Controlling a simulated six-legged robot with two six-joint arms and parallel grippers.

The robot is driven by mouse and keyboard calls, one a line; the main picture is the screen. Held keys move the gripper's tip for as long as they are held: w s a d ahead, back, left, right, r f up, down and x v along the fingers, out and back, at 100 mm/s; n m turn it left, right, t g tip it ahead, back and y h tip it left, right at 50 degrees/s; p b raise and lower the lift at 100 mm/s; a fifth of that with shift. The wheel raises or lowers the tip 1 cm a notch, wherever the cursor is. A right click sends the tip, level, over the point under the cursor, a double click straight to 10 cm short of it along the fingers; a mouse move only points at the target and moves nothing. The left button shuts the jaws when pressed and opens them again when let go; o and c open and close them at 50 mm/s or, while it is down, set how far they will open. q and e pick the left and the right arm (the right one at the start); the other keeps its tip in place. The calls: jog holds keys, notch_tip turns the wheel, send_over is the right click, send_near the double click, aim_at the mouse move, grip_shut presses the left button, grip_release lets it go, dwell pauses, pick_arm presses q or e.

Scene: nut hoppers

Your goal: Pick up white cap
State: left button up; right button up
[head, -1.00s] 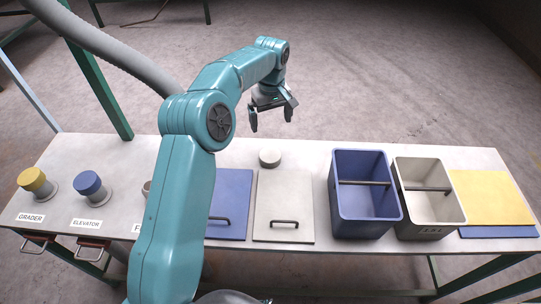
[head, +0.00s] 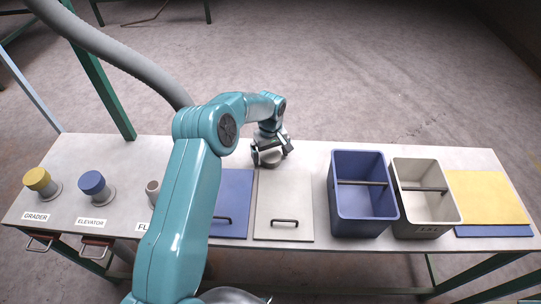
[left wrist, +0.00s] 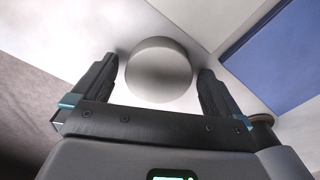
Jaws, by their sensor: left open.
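The white cap (left wrist: 158,72) is a round, pale disc on the white table, seen between the two fingers in the left wrist view. In the head view the cap (head: 268,157) shows only in part, behind the white lid with a black handle. My left gripper (head: 270,158) is low over the cap, with its open fingers on either side of it. In the left wrist view the left gripper (left wrist: 158,85) has a finger at each side of the cap; whether they touch it I cannot tell. My right gripper is not in view.
A white lid (head: 284,200) and a blue lid (head: 233,190) lie in front of the cap. A blue hopper (head: 364,220) and a white hopper (head: 426,222) stand to the right. A grey hose (head: 130,62) hangs behind my arm.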

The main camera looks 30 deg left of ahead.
pick_arm(q)
jog(key=shift+w+a+f, duration=0.1)
jog(key=shift+f, duration=0.05)
jog(key=shift+c, duration=0.9)
jog(key=c, duration=0.6)
jog(key=shift+c, duration=0.8)
jog(key=shift+r, duration=0.2)
